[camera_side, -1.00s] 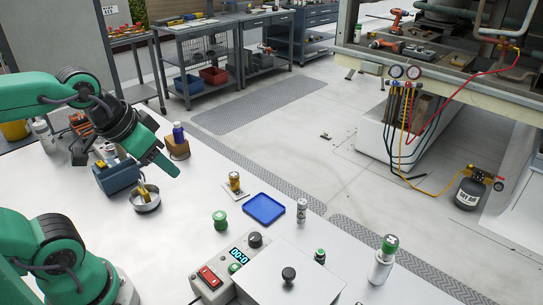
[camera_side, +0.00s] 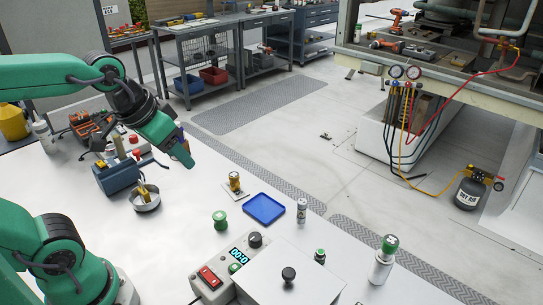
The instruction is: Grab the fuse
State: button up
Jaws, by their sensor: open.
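My gripper (camera_side: 184,156) is at the end of the green arm, above the back part of the white worktop. It is open, and nothing shows between its fingers. No thing is clearly marked as the fuse. A small pale cylinder with darker ends (camera_side: 302,211) stands upright right of the blue tray. A small amber cylinder with a pale band (camera_side: 235,182) stands behind the tray, on a small flat piece. Brass-coloured pieces (camera_side: 146,190) stick out of a round metal dish (camera_side: 147,206). I cannot tell which of these is the fuse. My gripper is apart from all of them.
The blue tray (camera_side: 264,208) looks empty. A green spool-like piece (camera_side: 220,220), a control box (camera_side: 222,277) and a white bottle with a green cap (camera_side: 382,262) stand nearer. A blue device (camera_side: 117,177) is left of the dish. The worktop between dish and tray is mostly clear.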

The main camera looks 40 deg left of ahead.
jog(key=w+d+g, duration=0.1)
jog(key=w+d, duration=0.1)
jog(key=w, duration=0.6)
jog(key=n+g, duration=0.1)
jog(key=g, duration=0.3)
send_over(303, 201)
notch_tip(303, 201, down, 17)
jog(key=shift+s+a+r, duration=0.1)
jog(key=shift+s+r, duration=0.05)
jog(key=shift+r, duration=0.05)
jog(key=shift+f+n, duration=0.25)
jog(key=shift+n, duration=0.05)
jog(key=shift+f, duration=3.9)
grip_shut()
jog(key=shift+r, duration=0.15)
